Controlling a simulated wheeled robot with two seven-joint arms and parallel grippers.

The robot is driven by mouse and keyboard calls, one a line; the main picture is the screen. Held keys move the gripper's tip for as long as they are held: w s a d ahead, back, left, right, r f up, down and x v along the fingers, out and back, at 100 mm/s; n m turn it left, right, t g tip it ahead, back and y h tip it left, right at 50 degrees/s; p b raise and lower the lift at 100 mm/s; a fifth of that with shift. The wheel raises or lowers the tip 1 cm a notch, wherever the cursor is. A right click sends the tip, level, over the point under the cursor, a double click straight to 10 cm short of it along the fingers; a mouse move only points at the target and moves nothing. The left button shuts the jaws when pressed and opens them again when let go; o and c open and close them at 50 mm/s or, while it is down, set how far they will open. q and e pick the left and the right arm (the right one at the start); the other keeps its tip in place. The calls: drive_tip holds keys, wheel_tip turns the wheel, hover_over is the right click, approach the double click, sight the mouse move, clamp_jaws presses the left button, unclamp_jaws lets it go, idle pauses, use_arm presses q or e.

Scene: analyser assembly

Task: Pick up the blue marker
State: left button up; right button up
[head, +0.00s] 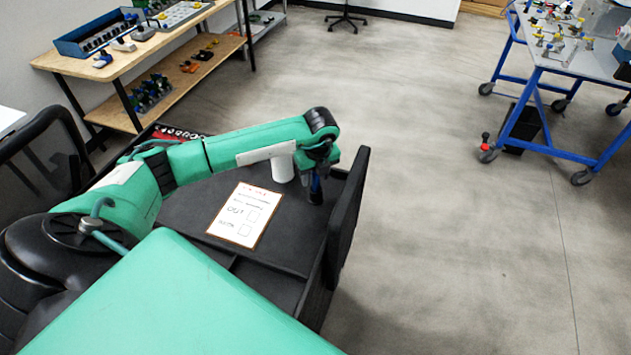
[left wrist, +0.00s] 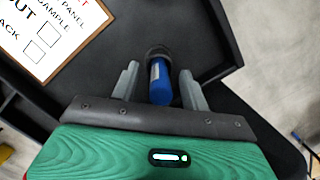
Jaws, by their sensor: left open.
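In the head view my left gripper (head: 316,178) points down over the right end of the black tray top (head: 185,212). The blue marker (head: 315,190) shows there just below the fingers, partly hidden by them. My left gripper is open. My right gripper is in neither view.
A white sheet with checkboxes (head: 239,214) lies on the black top, left of the marker. A white cylinder (head: 282,167) stands behind it. A raised black panel (head: 347,217) borders the right side. A blue-framed cart (head: 560,75) and wooden shelves (head: 150,60) stand farther off.

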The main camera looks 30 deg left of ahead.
use_arm(q)
drive_tip(key=shift+w+f, duration=0.1)
drive_tip(key=shift+f, duration=0.4)
clamp_jaws()
drive_tip(key=shift+r, duration=0.15)
